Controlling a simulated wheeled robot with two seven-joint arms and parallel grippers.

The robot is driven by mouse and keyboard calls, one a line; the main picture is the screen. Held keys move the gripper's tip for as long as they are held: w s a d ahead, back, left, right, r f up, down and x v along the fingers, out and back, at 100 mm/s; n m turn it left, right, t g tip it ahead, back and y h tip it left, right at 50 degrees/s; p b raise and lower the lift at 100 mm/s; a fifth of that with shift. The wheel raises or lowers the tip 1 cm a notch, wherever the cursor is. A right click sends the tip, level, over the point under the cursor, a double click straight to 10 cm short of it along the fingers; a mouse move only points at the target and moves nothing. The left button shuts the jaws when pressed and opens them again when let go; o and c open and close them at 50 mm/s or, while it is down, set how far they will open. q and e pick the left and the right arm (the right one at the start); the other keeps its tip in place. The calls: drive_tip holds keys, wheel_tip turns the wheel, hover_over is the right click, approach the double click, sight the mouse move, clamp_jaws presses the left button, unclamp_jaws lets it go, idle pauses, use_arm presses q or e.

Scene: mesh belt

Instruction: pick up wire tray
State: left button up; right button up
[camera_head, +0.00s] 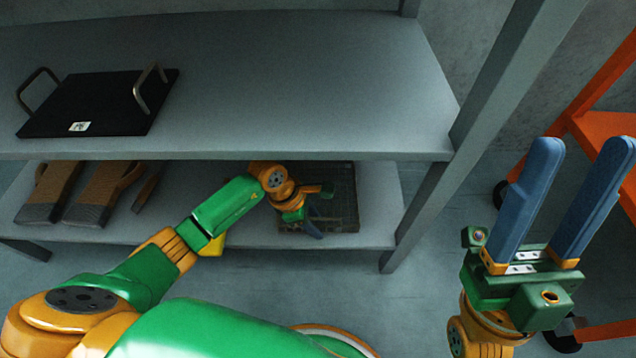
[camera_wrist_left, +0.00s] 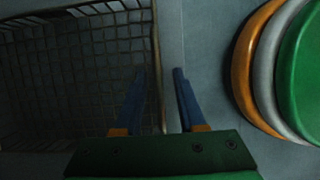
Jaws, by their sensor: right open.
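The wire tray (camera_head: 344,190) is a dark mesh basket on the lower shelf, right of the middle in the head view. It fills the left half of the left wrist view (camera_wrist_left: 75,70). My left gripper (camera_head: 313,228) reaches in at the tray's near side. In the left wrist view its blue fingers (camera_wrist_left: 159,72) are apart, one on each side of the tray's rim, with a gap to the rim on both sides. My right gripper (camera_head: 592,150) is open and empty, in the air at the right, away from the tray. My left wrist hides part of the tray.
The upper shelf (camera_head: 300,80) overhangs the lower shelf (camera_head: 255,220) and bears a black board (camera_head: 95,105) with two handles. Brown and grey items (camera_head: 100,195) lie at the lower left. A shelf post (camera_head: 480,120) and an orange frame (camera_head: 600,90) stand at the right.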

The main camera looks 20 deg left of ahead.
use_arm(q)
clamp_jaws()
idle(1.2)
